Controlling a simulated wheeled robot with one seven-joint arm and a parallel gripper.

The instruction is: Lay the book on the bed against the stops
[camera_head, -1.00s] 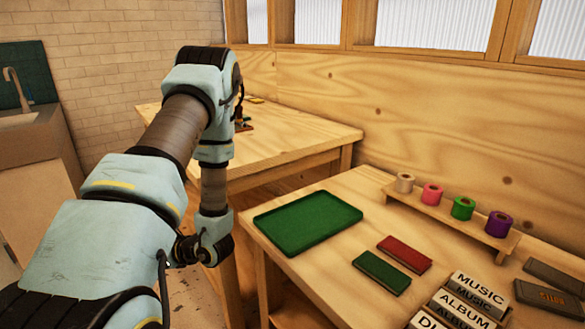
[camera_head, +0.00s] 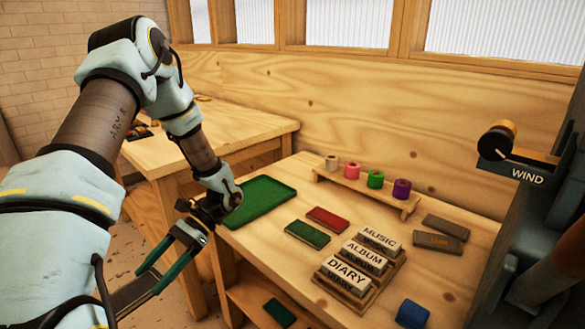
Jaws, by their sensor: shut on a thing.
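My gripper (camera_head: 150,279) hangs at the left, in front of the table's left edge and clear of the tabletop. A dark machine (camera_head: 540,225) with a knob and a WIND label (camera_head: 527,176) stands at the right, cut off by the picture edge.
A blue piece (camera_head: 411,314) lies in front.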

